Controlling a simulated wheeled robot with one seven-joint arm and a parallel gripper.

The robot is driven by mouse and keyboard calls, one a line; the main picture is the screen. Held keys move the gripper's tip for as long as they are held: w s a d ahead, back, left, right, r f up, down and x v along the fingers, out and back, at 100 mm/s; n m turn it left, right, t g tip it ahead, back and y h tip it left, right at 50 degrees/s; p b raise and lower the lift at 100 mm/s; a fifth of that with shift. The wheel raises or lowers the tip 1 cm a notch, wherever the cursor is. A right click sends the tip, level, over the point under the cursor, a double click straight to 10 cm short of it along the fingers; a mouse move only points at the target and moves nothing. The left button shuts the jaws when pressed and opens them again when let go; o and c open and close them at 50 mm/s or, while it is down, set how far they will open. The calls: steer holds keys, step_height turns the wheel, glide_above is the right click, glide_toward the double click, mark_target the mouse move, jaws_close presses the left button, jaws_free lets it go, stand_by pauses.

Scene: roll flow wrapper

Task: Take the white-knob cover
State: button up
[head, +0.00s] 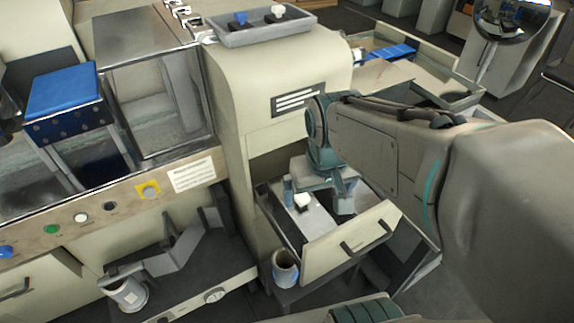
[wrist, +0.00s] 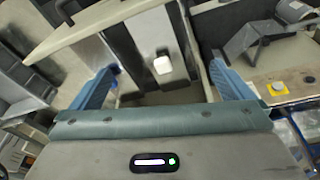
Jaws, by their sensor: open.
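A white knob (head: 303,200) stands on a long grey plate-like cover (head: 318,222) inside the open drawer (head: 340,248) in the head view. In the wrist view the white knob (wrist: 162,65) shows between my spread fingers, with the cover's dark strip around it. My gripper (head: 318,198) is over the drawer, open and empty, with one blue finger on each side of the knob (wrist: 164,63). I see no finger touching the knob; the height gap is hard to tell. My gripper hides part of the drawer's inside.
A grey tray (head: 262,36) on the machine top holds a blue-knob piece (head: 240,18) and another white-knob piece (head: 278,11). The drawer's walls and front enclose my gripper closely. A cup (head: 285,270) stands at the drawer's left front. The machine body rises behind.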

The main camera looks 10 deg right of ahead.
mark_target(302, 208)
steer(key=w+f+n, duration=0.1)
steer(key=w+f, duration=0.1)
steer(key=w, duration=0.1)
steer(key=w+f+n+g+b, duration=0.1)
steer(key=w+f, duration=0.1)
steer(key=w, duration=0.2)
steer(key=w+f+n+g+b, duration=0.1)
steer(key=w+f, duration=0.1)
steer(key=w, duration=0.2)
steer(key=shift+w+a+f, duration=0.15)
steer(key=shift+a+f, duration=0.2)
steer(key=shift+f, duration=0.05)
step_height(302, 208, down, 8)
steer(key=shift+w+f+b, duration=0.1)
steer(key=shift+f+b, duration=0.15)
steer(key=shift+b, duration=0.05)
steer(key=shift+s+d+f, duration=0.1)
steer(key=shift+d+f, duration=0.05)
steer(key=shift+f, duration=0.75)
steer(key=shift+s+d+f, duration=0.1)
steer(key=shift+f, duration=0.8)
steer(key=shift+s+d+f, duration=0.1)
steer(key=shift+d+f, duration=0.05)
steer(key=shift+f, duration=0.75)
steer(key=shift+c, duration=0.3)
steer(key=c, duration=1.3)
steer(key=shift+r, duration=0.1)
